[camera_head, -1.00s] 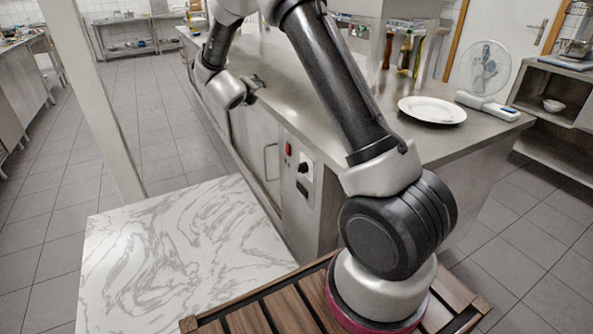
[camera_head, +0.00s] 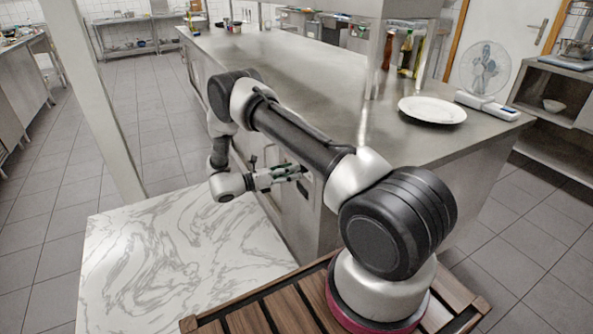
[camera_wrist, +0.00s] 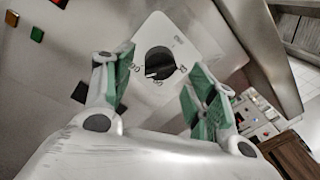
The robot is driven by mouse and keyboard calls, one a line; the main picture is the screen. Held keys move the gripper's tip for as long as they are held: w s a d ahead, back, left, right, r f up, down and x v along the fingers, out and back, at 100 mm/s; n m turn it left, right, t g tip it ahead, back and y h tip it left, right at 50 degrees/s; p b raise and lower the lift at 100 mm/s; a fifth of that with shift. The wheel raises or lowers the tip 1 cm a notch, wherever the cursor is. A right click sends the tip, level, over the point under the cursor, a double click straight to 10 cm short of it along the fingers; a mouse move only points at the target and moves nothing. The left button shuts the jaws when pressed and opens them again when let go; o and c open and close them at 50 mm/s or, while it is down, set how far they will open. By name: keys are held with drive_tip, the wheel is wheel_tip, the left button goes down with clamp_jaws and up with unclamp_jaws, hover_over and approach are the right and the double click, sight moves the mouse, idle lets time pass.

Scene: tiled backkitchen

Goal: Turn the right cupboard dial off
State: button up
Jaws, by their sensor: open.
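The black round dial (camera_wrist: 158,62) sits on a white plate (camera_wrist: 182,46) with printed marks on the cupboard front, in the wrist view. A small white pointer line shows on its lower left edge. My gripper (camera_wrist: 161,84) is open, with a green-padded finger at the dial's lower left and another at its lower right. Nothing is between the fingers except the view of the dial, and I see no contact. In the head view my gripper (camera_head: 285,173) is at the cupboard front. The dial is hidden there behind my arm and gripper.
Small red (camera_wrist: 37,34) and green (camera_wrist: 11,18) squares are on the panel left of the dial. The steel counter (camera_head: 300,60) overhangs the cupboard. A plate (camera_head: 432,110) and fan (camera_head: 485,70) stand on it. A marble-patterned surface (camera_head: 150,260) is at the lower left.

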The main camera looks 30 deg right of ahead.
drive_tip(key=shift+s+d, duration=0.1)
drive_tip(key=shift+d, duration=1.15)
drive_tip(key=shift+c, duration=0.2)
drive_tip(key=c, duration=1)
